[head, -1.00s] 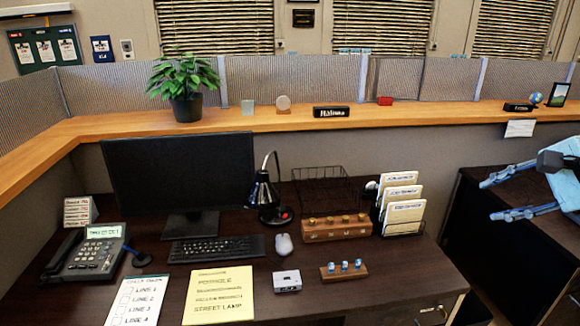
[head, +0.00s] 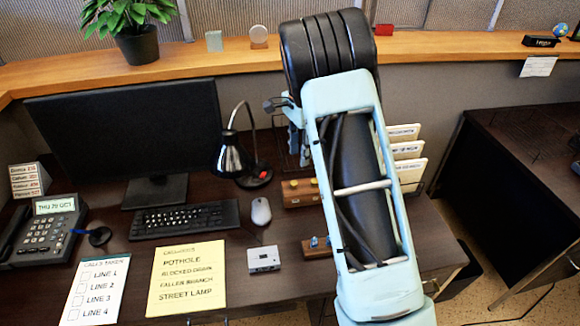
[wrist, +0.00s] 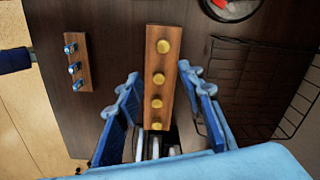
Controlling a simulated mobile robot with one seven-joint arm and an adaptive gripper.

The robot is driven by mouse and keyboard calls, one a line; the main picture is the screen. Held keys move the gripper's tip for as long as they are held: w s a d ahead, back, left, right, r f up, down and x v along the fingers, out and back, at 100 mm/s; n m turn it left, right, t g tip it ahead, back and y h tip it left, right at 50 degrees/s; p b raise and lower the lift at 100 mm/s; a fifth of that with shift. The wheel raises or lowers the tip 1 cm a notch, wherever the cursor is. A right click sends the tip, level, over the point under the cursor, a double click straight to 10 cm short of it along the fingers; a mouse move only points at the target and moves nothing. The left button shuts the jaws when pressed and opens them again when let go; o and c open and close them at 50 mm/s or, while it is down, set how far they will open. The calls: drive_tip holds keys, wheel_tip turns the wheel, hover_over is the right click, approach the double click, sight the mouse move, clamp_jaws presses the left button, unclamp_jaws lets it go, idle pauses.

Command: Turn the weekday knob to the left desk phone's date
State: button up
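The left desk phone (head: 45,235) stands at the desk's left, and its lit display (head: 55,206) appears to read THU 20 OCT. A wooden block with several brass knobs (head: 300,192) is partly hidden behind my arm in the head view. In the wrist view this block (wrist: 151,60) lies lengthwise between my fingers, below them. Which knob is the weekday knob, and its setting, cannot be read. My gripper (wrist: 158,72) is open and empty above the block, its fingers apart on either side.
A smaller wooden block with blue knobs (wrist: 75,62) lies beside the brass-knob block. A wire basket (wrist: 255,85) and the lamp's base (wrist: 230,8) are on its other side. The monitor (head: 125,130), mouse (head: 261,211) and card holder (head: 408,155) also stand on the desk.

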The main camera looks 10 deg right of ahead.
sight(294, 183)
drive_tip(key=f, duration=0.4)
drive_tip(key=a+f, duration=0.1)
drive_tip(key=f, duration=0.7)
drive_tip(key=shift+w+a+f, duration=0.1)
drive_tip(key=shift+w+a, duration=0.1)
drive_tip(key=shift+w, duration=0.15)
clamp_jaws()
